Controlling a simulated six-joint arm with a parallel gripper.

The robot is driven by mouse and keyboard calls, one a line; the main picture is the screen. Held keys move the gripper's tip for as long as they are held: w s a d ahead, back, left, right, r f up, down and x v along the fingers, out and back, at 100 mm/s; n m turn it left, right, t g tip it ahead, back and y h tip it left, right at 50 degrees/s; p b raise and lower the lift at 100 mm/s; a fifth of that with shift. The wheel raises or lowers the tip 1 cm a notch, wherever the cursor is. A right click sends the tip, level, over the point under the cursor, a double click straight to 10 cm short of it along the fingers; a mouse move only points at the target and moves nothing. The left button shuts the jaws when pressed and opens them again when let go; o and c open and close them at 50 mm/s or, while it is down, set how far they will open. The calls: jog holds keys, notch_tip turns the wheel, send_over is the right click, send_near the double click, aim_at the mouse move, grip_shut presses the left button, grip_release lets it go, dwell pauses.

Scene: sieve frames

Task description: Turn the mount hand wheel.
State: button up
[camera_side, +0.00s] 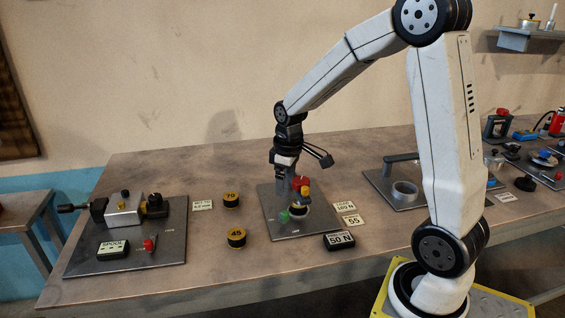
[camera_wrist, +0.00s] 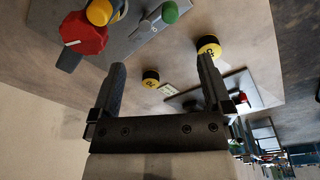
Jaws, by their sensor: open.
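A red faceted knob with a white mark (camera_side: 301,183), likely the mount hand wheel, sits atop a small fixture on the middle grey plate (camera_side: 284,229). The knob shows at the upper left of the wrist view (camera_wrist: 84,34), beside a yellow part (camera_wrist: 99,12). My gripper (camera_side: 279,186) points down just behind or left of the knob in the side view; depth is hard to tell. In the wrist view my gripper (camera_wrist: 162,72) is open, with nothing between its fingers, and the knob lies outside them to the left.
A green knob (camera_side: 285,215) stands on the same plate. Yellow-topped spools marked 79 (camera_side: 232,200) and 45 (camera_side: 236,238) stand to the left. A left plate (camera_side: 160,252) carries a cranked device. A 50 N block (camera_side: 340,241) and cards lie near the plate's right side.

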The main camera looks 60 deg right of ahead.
notch_tip(320, 180, up, 2)
jog(key=n+g, duration=0.1)
send_over(300, 179)
jog(key=shift+w+a+r, duration=0.1)
jog(key=shift+a+r, duration=0.05)
jog(key=shift+f, duration=3.9)
jog(key=c, duration=1.2)
jog(key=shift+o, duration=0.3)
jog(key=shift+m, duration=0.4)
jog(key=m, duration=1.1)
jog(key=shift+d, duration=0.25)
